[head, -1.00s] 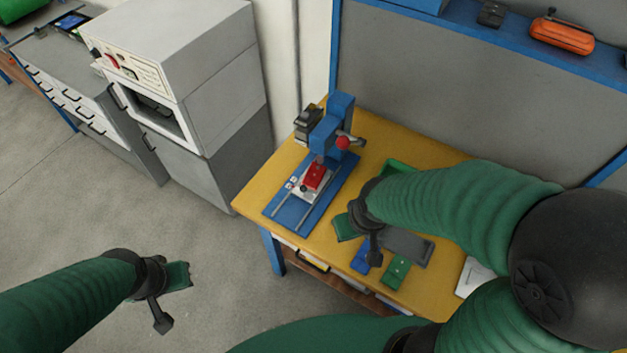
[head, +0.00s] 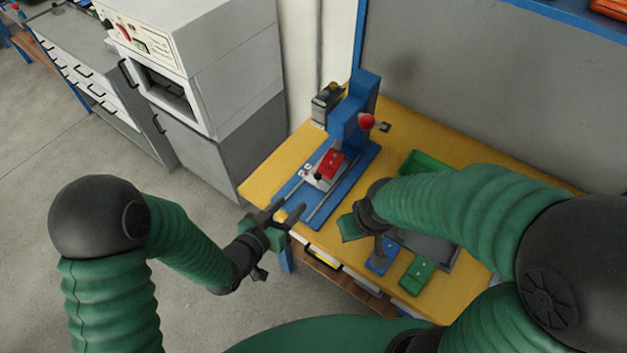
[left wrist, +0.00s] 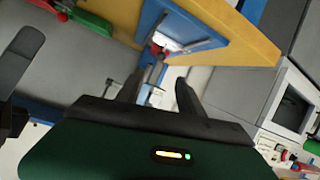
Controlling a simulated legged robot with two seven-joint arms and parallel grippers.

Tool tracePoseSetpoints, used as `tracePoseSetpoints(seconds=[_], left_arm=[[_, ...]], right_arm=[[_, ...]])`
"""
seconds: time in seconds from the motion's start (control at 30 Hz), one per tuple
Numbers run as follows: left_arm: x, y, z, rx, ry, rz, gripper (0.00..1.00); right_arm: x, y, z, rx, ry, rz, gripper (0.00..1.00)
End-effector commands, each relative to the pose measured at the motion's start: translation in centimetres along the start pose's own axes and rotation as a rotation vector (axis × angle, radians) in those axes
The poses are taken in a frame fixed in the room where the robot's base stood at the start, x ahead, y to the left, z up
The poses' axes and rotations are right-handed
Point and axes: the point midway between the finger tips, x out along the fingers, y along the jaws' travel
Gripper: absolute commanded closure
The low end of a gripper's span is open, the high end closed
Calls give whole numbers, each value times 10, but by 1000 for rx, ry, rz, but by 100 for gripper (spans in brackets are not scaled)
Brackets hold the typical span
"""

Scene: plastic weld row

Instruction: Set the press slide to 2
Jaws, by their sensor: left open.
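The blue press (head: 352,118) stands on the yellow table, with a red ball knob (head: 367,121) on its side. Its slide, a pale carriage with a red block (head: 329,163) on top, sits on two rails toward the column end of the blue base (head: 328,208). Small marks (head: 305,170) beside it are too small to read. My left gripper (head: 291,208) is open and empty at the front end of the rails, apart from the slide. In the left wrist view the fingers (left wrist: 157,92) point toward the blue base (left wrist: 205,22). My right gripper (head: 364,228) is over the table; its fingers are unclear.
A green tray (head: 424,162) lies right of the press. Blue (head: 382,257) and green (head: 416,276) pieces lie near the front edge, beside a grey tray (head: 447,250). A grey oven-like machine (head: 195,75) stands to the left, with open floor before it.

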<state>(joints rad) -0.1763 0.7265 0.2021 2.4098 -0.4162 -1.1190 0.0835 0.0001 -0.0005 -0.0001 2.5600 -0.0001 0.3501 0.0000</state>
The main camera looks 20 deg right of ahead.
Motion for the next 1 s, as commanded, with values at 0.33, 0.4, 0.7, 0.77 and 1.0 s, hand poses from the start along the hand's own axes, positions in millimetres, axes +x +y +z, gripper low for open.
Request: tracePoseSetpoints(seconds=[0.33, 0.4, 0.7, 0.77, 1.0], left_arm=[[91, 0, 0, -1, -3, -1, 55], [108, 0, 1, 0, -3, -1, 55], [150, -2, 1, -1, -3, -3, 55], [152, -2, 0, -1, -3, -3, 55], [152, -1, 0, 0, -3, -3, 61]], right_arm=[[-4, 0, -1, 0, 0, 0, 100], [-4, 0, -1, 0, 0, 0, 100], [-5, 0, -1, 0, -1, 0, 100], [-5, 0, -1, 0, -1, 0, 100], [-5, 0, -1, 0, -1, 0, 100]])
